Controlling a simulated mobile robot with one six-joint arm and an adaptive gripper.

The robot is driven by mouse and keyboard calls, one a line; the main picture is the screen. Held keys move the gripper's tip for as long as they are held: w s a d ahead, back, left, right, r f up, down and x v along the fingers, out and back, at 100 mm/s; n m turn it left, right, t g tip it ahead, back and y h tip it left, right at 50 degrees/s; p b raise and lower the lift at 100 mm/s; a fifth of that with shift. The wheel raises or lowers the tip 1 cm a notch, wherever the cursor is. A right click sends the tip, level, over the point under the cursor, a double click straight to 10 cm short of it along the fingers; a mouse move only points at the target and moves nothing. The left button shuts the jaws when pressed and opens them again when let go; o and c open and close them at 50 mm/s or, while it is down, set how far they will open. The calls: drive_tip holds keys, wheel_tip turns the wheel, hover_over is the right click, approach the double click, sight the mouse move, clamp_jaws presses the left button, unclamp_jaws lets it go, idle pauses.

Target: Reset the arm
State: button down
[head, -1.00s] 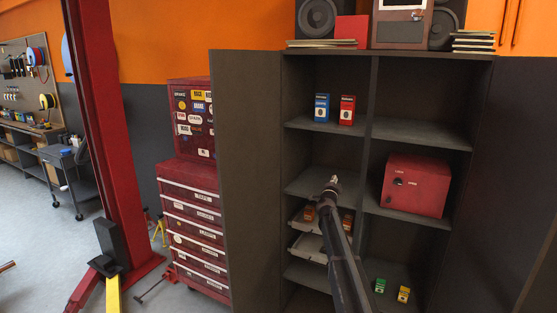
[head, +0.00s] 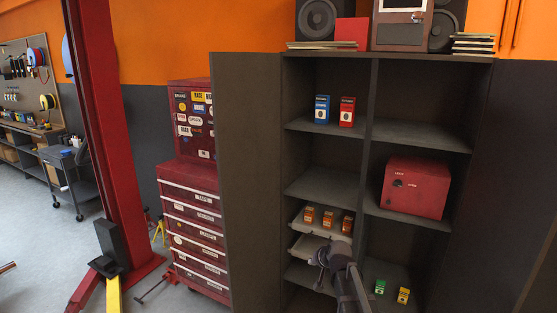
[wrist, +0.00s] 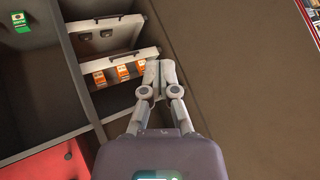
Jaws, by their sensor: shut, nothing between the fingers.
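My gripper (wrist: 160,66) is shut and empty in the wrist view, its fingers together in front of the cabinet. In the head view my arm rises from the bottom edge, and its dark wrist (head: 337,254) is in front of the cabinet's lower left column. The fingertips are hard to make out there. In the wrist view the fingers overlap the end of a pale tray holding orange boxes (wrist: 121,71); I cannot tell whether they touch it.
The open grey cabinet (head: 318,185) holds a blue box (head: 321,109), a red box (head: 346,111), a red safe (head: 415,187), a green box (head: 380,287) and a yellow box (head: 403,295). A red tool chest (head: 192,215) and red lift post (head: 105,130) stand left.

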drive_tip(key=s+d+f+g+h, duration=0.1)
drive_tip(key=s+g, duration=0.1)
drive_tip(key=s, duration=0.6)
drive_tip(key=s+d+f+n+g+h, duration=0.1)
drive_tip(key=s+d+f+g, duration=0.1)
drive_tip(key=s, duration=0.7)
drive_tip(key=s+d+f+g+h, duration=0.1)
drive_tip(key=s+g, duration=0.3)
drive_tip(key=s, duration=0.4)
drive_tip(key=shift+s+d+f+n+h, duration=0.15)
drive_tip(key=shift+d+f+n+h, duration=0.2)
drive_tip(key=shift+d, duration=0.2)
